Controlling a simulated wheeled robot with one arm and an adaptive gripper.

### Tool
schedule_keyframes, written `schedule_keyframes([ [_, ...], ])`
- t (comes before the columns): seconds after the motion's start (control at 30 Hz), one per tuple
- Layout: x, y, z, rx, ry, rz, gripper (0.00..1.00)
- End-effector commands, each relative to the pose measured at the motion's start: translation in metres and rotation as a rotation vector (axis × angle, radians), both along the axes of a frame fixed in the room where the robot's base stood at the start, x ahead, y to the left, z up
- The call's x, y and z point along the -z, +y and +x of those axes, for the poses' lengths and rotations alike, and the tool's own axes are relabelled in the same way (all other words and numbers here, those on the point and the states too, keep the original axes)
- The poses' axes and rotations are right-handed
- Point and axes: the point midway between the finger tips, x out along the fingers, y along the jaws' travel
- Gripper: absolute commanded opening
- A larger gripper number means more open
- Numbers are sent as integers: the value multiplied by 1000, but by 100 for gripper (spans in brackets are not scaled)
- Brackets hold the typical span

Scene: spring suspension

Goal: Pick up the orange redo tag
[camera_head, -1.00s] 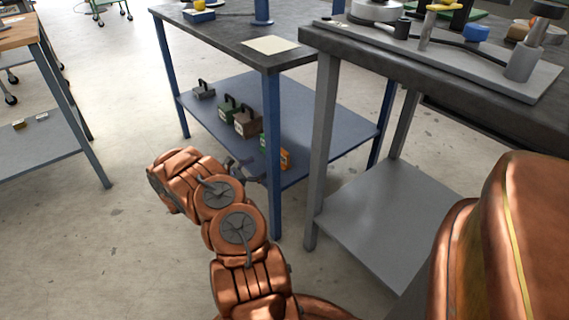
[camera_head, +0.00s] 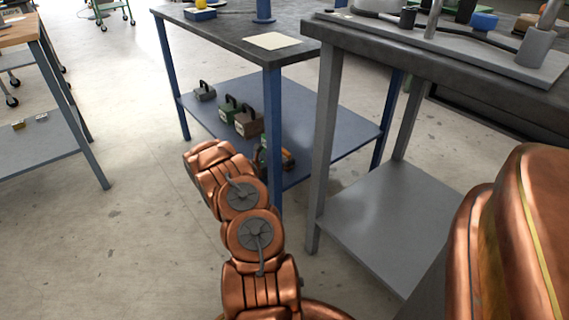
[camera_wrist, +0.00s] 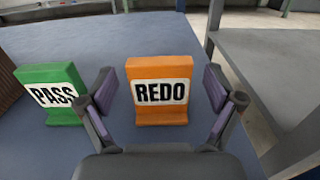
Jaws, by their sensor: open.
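The orange redo tag (camera_wrist: 160,68) stands upright on the blue lower shelf (camera_wrist: 60,145) in the wrist view, its white "REDO" label facing me. My gripper (camera_wrist: 160,92) is open, with one finger on each side of the tag's front and nothing held. I cannot tell whether either finger touches it. In the head view a small part of the orange tag (camera_head: 288,158) shows behind the blue table leg, and my arm hides the gripper there.
A green "PASS" tag (camera_wrist: 52,92) stands just left of the redo tag. A blue table leg (camera_head: 273,140) and a grey bench leg (camera_head: 325,150) are close by. Dark and green weights (camera_head: 248,123) sit farther along the shelf.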

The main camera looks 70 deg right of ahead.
Motion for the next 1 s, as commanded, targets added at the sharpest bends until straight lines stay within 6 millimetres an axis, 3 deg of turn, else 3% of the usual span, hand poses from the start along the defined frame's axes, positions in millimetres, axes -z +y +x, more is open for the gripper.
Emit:
schedule_keyframes([
  [0.37, 0, -8, -4, -2, 1, 0, 91],
  [1.0, 0, -8, -4, -2, 1, 0, 27],
])
